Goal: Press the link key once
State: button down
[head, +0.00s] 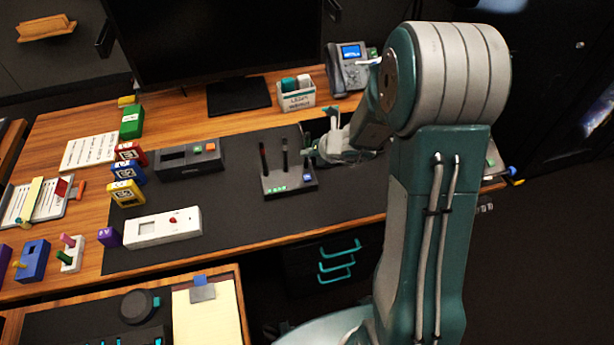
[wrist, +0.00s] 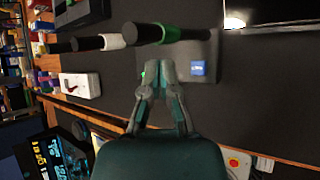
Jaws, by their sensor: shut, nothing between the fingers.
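Green lights show on the panel's front. In the wrist view the blue key (wrist: 197,69) lies right of my fingertips, apart from them. My gripper (wrist: 159,68) is shut and empty, above the panel.
The rods (wrist: 130,36) stretch across the wrist view close to my fingers. A grey box with green and orange keys (head: 190,158) and a white box with a red knob (head: 163,227) stand left. A phone (head: 348,70) and monitor are behind. Mat between is clear.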

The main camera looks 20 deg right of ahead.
aim_at(303, 175)
jog(key=shift+f, duration=3.6)
jog(key=shift+f, duration=0.15)
jog(key=shift+f, duration=0.2)
jog(key=shift+f, duration=0.4)
jog(key=shift+r, duration=0.15)
jog(key=shift+s+r, duration=0.1)
jog(key=shift+r, duration=0.6)
jog(key=shift+r, duration=2.5)
